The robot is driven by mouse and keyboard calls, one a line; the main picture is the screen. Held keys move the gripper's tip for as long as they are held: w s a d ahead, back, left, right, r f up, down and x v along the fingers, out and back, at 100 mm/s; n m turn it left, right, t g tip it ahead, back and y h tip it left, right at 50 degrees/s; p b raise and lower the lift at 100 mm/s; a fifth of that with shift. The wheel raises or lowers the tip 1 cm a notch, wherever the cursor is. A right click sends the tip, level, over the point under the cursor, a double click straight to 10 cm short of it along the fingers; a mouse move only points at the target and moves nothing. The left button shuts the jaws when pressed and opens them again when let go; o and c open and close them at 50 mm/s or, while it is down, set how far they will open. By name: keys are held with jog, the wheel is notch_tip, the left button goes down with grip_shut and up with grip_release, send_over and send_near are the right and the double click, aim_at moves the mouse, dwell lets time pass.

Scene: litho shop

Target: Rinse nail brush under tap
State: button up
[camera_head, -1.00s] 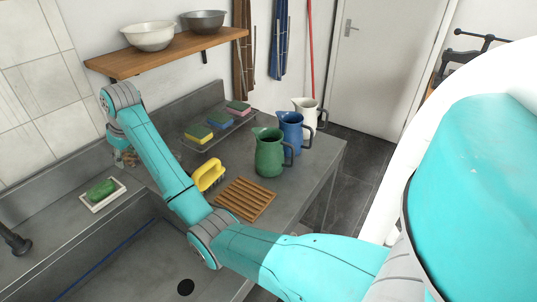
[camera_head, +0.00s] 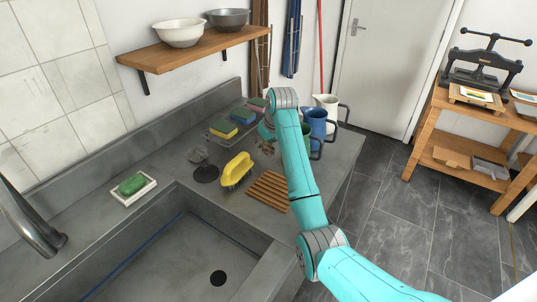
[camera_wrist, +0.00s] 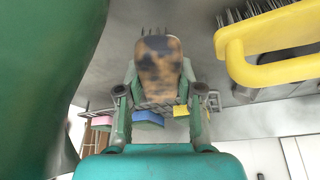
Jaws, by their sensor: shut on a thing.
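My gripper (camera_wrist: 159,84) is shut on a nail brush (camera_wrist: 158,62) with a mottled brown, dark-stained back; dark bristles show at its far end. In the head view my gripper (camera_head: 267,138) is above the draining board, left of the jugs, with the brush (camera_head: 268,148) partly showing below it. The metal tap (camera_head: 32,225) is at the far left, well away from the brush. The grey sink basin (camera_head: 170,262) lies between them, towards the front, with a black drain (camera_head: 218,278).
A yellow brush (camera_head: 236,170) stands near the brush and also shows in the wrist view (camera_wrist: 265,40). A green jug (camera_wrist: 35,60) is close at left there. A wooden slatted rack (camera_head: 268,191), sponges (camera_head: 223,128), blue jug (camera_head: 315,122) and soap dish (camera_head: 146,193) share the counter.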

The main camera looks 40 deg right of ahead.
aim_at(268, 147)
jog(key=shift+d+f, duration=0.1)
jog(key=shift+f, duration=1.95)
jog(key=shift+f, duration=0.1)
jog(key=o, duration=1)
jog(key=shift+v, duration=3.9)
jog(key=shift+w, duration=0.1)
jog(key=c, duration=0.4)
